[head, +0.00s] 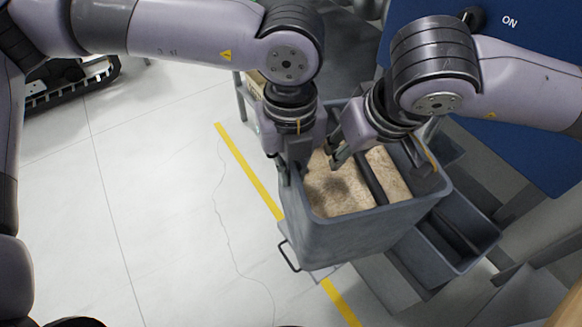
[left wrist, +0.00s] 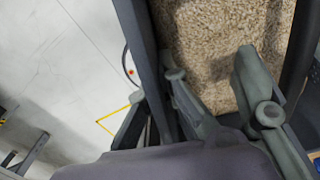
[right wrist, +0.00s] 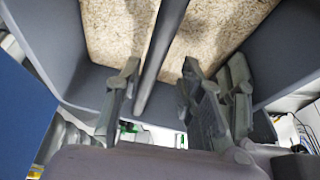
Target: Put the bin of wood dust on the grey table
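The bin of wood dust (head: 340,237) is a grey open box with pale brown dust on both sides of a dark divider (head: 371,180). The grey table cannot be made out with certainty.
A second grey bin (head: 447,248) stands lower, to the right of the first. A blue machine panel (head: 540,155) marked ON closes off the right. A yellow floor line (head: 250,172) runs along the left of the bin.

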